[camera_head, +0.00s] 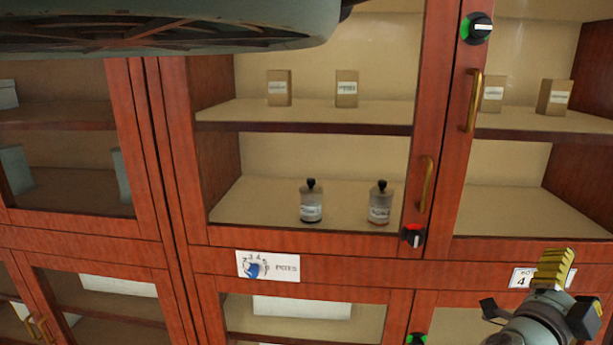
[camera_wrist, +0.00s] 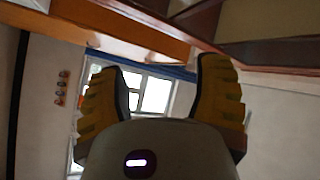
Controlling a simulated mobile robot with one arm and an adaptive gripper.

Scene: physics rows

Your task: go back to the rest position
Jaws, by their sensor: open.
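My gripper (camera_head: 553,268) shows at the lower right of the head view, in front of the cabinet's lower rail. In the wrist view its two yellow ridged fingers (camera_wrist: 160,100) stand wide apart with nothing between them. The gripper is open and empty. It points upward, and the wrist view looks past it at a wall, a window (camera_wrist: 150,93) and a wooden edge. The part of my arm below the gripper is cut off by the picture's lower edge.
A red-brown cabinet (camera_head: 350,267) with glazed doors fills the head view. Two bottles (camera_head: 311,205) (camera_head: 380,206) stand on its lower shelf, small boxes (camera_head: 346,90) on the upper. Brass handles (camera_head: 426,185) (camera_head: 473,100) and knobs (camera_head: 413,236) (camera_head: 477,28) stick out.

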